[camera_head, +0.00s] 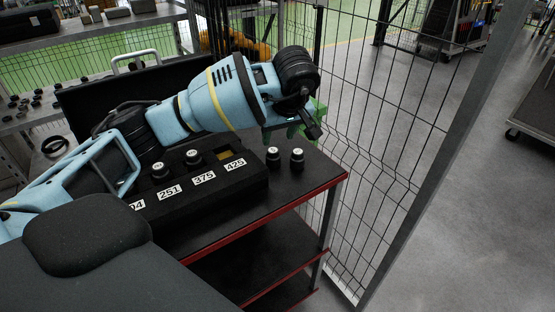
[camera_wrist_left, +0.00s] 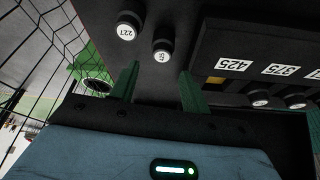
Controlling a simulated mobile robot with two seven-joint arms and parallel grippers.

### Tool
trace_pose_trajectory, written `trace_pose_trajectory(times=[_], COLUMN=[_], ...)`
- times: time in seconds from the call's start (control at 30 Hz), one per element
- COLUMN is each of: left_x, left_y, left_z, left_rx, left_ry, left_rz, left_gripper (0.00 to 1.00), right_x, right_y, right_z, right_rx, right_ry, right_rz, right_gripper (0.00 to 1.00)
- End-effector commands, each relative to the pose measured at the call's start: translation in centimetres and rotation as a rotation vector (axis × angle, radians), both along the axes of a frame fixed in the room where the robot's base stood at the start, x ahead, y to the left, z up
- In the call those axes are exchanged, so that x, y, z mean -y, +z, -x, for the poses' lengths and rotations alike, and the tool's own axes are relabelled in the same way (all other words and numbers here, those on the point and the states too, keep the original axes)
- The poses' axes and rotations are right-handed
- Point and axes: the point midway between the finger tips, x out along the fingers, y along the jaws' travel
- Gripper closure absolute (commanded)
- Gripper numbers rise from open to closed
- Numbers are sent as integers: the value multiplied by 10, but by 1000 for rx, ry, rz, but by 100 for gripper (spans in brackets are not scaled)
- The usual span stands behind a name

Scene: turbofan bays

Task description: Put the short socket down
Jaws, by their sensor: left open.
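My left gripper (camera_head: 305,122) has green fingers and hangs over the right end of the cart top. In the left wrist view its fingers (camera_wrist_left: 160,72) are apart with nothing held between them. Two dark sockets with pale round ends stand on the cart top, a left one (camera_head: 273,158) and a right one (camera_head: 297,160), below the gripper. In the left wrist view one socket (camera_wrist_left: 163,48) lies just beyond the gap between the fingertips, and the other (camera_wrist_left: 128,27) is farther left. I cannot tell which is the short socket. My right gripper is not in view.
A black socket case (camera_head: 228,193) has labels including 251, 375 and 425. Two sockets (camera_head: 160,171) (camera_head: 193,158) sit in it; the place by 425 shows bare yellow. The red-edged cart (camera_head: 290,205) stands beside a wire mesh fence (camera_head: 400,140).

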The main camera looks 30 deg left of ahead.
Motion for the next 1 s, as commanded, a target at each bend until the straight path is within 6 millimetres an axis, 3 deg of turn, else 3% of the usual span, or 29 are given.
trace_pose_trajectory(times=[0.3,0.5,0.8,1.0], left_x=[-8,-10,-24,-27], left_y=[-23,-28,-64,-72], left_z=[-5,-6,-12,-14], left_rx=[-3,-3,-2,0], left_ry=[0,-1,-1,-2], left_rz=[0,-1,1,0], left_gripper=[53,53,53,53], right_x=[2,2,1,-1], right_y=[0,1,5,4], right_z=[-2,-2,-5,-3], right_rx=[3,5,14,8], right_ry=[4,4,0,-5], right_rz=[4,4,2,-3], right_gripper=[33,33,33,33])
